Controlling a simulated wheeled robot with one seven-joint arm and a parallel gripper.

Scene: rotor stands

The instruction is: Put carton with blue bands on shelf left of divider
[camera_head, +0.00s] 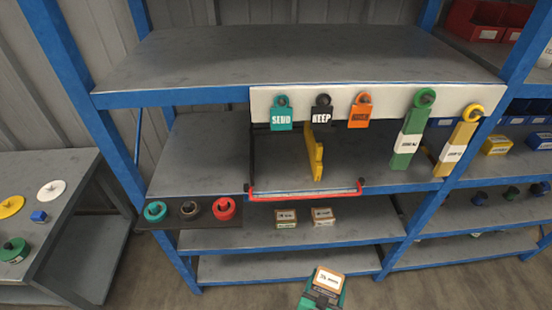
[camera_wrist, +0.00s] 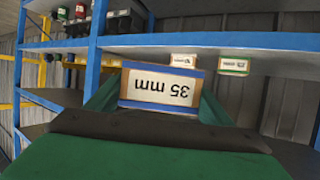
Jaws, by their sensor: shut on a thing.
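My gripper (camera_head: 325,287), with green and dark parts, is shut on a small brown carton (camera_head: 329,277) low in front of the shelves. In the wrist view the carton (camera_wrist: 160,88) sits between the green fingers, its white "35 mm" label upside down. The yellow divider (camera_head: 316,155) stands upright on the middle shelf (camera_head: 210,150), inside a bay with a red front bar (camera_head: 305,192). The shelf left of the divider looks bare.
Two similar cartons, one with green bands (camera_head: 286,218) and another (camera_head: 323,216), stand on the lower shelf. Tags, including a teal one (camera_head: 282,113), hang from a white board (camera_head: 390,103) above the bay. Blue posts flank the shelves.

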